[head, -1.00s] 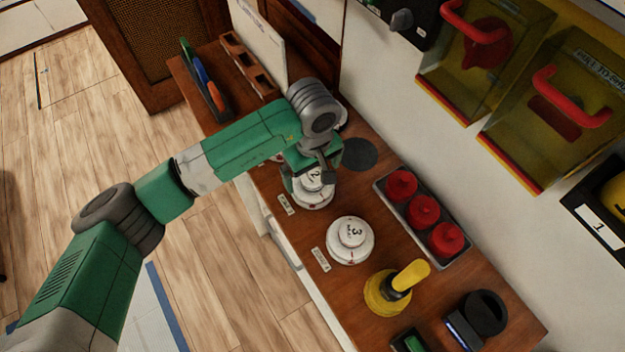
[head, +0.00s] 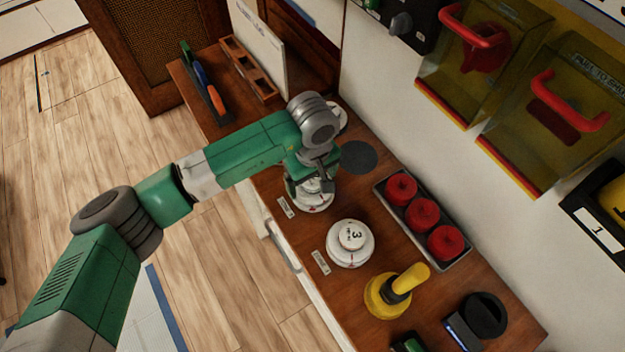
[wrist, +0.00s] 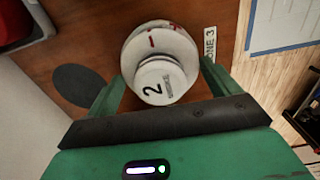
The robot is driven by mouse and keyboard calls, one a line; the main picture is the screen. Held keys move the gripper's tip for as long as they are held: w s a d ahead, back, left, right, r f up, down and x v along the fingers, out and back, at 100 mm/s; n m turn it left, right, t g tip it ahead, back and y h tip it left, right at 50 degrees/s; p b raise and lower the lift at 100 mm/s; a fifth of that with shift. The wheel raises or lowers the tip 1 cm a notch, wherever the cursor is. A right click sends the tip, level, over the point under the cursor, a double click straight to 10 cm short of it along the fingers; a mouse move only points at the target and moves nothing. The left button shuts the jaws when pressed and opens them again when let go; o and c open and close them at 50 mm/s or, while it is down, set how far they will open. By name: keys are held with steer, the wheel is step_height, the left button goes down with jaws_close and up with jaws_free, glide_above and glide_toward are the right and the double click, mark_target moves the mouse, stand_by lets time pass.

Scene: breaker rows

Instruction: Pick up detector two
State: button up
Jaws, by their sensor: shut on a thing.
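Detector two is a white round detector marked 2 (wrist: 160,82), seen in the wrist view between my gripper's green fingers. In the head view only part of its white body (head: 316,200) shows under my gripper (head: 312,186), which hides most of it. My gripper, also in the wrist view (wrist: 158,88), is shut on detector two. The detector is at the wooden counter, upright; I cannot tell if it is clear of the white base below it. A second white detector marked 3 (head: 350,243) stands nearer on the counter.
A grey tray with several red caps (head: 423,213) lies right of the detectors. A yellow-handled tool (head: 388,292) stands in front. A dark round pad (head: 358,156) is behind my gripper. Yellow boxes with red handles (head: 545,110) hang on the wall.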

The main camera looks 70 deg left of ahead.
steer(key=r, duration=0.2)
steer(key=shift+s+d+r, duration=0.2)
steer(key=shift+d+r, duration=0.2)
steer(key=s+d+r, duration=0.1)
steer(key=s+d, duration=0.7)
steer(key=d, duration=0.4)
steer(key=shift+d+r+b, duration=0.25)
steer(key=shift+d+b, duration=0.15)
